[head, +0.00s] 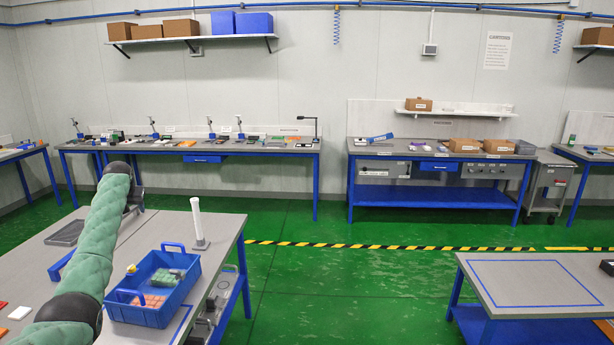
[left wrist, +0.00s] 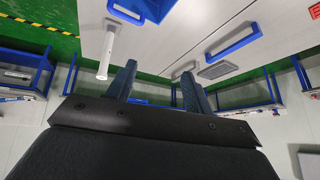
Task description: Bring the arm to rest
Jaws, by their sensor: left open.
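My left arm, in a green padded sleeve, reaches up over the grey table at the left in the head view. Its gripper (head: 136,192) is dark and partly hidden behind the arm. In the left wrist view the two blue-grey fingers of my left gripper (left wrist: 157,84) stand apart with nothing between them. A blue tote (head: 158,296) with green and orange-pink items stands on the table (head: 218,222), to the right of the arm and apart from it. My right gripper is in neither view.
A white upright post (head: 198,222) stands behind the tote; it also shows in the left wrist view (left wrist: 106,50). A grey tray (head: 66,233) lies left of the arm. Another table (head: 530,283) is at the right. Green floor with a striped line lies between.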

